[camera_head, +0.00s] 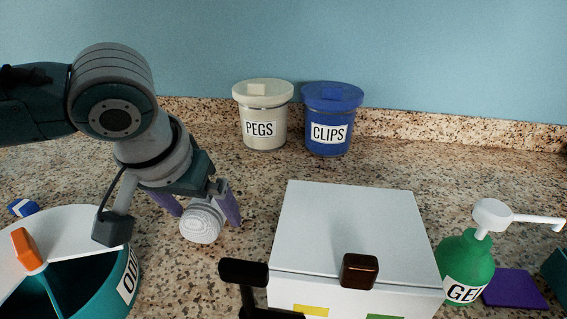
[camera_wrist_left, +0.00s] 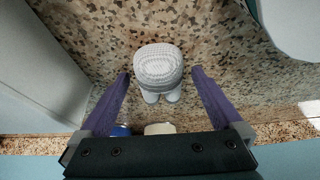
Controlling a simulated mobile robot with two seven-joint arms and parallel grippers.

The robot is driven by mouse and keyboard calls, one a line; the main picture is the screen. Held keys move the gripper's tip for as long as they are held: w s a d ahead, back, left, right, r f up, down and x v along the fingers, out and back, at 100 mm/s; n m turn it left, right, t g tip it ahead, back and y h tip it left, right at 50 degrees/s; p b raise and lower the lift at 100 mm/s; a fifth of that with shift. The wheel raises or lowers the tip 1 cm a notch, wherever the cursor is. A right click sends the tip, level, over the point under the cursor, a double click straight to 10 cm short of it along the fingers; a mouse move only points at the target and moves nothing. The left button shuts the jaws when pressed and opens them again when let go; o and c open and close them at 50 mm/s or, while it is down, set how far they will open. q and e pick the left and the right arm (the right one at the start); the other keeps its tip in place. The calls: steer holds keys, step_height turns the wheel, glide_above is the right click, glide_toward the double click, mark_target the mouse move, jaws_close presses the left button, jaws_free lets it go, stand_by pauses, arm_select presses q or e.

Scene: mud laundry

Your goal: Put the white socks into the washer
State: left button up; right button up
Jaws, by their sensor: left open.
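The white socks (camera_head: 202,222), a ribbed rolled bundle, lie on the speckled counter left of a white box. My left gripper (camera_head: 208,217) points down over them, its two purple fingers open. In the left wrist view the socks (camera_wrist_left: 158,68) lie between the fingertips (camera_wrist_left: 160,76), with a gap visible on both sides. I cannot tell how far down the fingers reach beside them. The washer is not recognisable in either view.
The white box (camera_head: 347,230) with a dark knob stands close right of the socks. A teal bin (camera_head: 120,291) with a white lid is at left. Pegs (camera_head: 264,115) and clips (camera_head: 331,120) buckets stand behind. A green gel bottle (camera_head: 465,262) is at right. The counter between is clear.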

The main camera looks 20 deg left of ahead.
arm_select(q)
steer(key=shift+w+f, duration=0.2)
steer(key=shift+f, duration=0.3)
steer(key=shift+c, duration=0.2)
steer(key=c, duration=1.4)
